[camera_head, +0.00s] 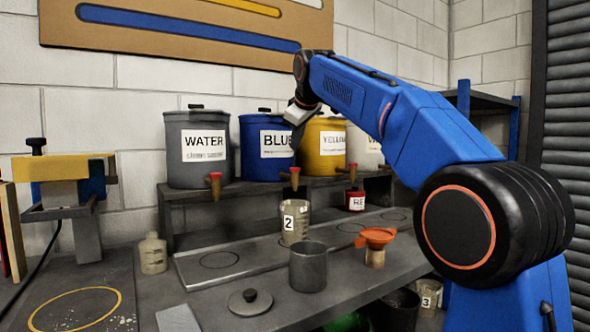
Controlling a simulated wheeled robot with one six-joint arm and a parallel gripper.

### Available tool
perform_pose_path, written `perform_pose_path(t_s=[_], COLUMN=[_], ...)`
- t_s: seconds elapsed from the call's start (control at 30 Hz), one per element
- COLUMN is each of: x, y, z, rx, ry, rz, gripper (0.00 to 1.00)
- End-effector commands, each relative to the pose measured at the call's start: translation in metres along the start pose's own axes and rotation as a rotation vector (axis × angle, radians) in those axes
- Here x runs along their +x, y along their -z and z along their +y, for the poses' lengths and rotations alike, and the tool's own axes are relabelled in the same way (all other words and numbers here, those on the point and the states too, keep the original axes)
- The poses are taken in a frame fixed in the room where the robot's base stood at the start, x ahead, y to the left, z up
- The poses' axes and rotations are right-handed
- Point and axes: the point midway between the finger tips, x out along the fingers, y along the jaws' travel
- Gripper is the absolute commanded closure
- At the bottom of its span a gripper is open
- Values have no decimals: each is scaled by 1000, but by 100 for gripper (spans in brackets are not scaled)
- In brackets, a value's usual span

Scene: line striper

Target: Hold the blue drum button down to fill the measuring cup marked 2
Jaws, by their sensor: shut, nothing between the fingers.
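The blue drum (252,165) stands on the raised shelf, with an orange-brown tap (293,178) at its lower right front. I cannot make out its button clearly. The measuring cup marked 2 (294,232) stands upright on the tray below this tap. It is translucent, and I cannot tell its fill level. My gripper (296,115) is at the end of the blue arm, in front of the gap between the blue and yellow drums and above the tap. It is shut and empty. The fingertips are small and partly lost against the drum.
The grey water drum (186,165) and yellow drum (328,160) flank the blue one. A beige bottle (152,254) is left. The tray's left part is clear.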

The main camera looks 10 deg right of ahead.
Motion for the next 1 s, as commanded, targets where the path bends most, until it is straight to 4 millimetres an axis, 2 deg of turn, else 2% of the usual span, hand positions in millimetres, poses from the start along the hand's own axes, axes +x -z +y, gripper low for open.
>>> perform_pose_path(t_s=[0.2, 0.43, 1.0], x=[16, 25, 27], y=[-12, -19, -20], z=[-12, -19, -20], rx=[-1, -1, -1], ry=[1, 0, 0], rz=[-1, 0, 0], gripper=[100, 100, 100])
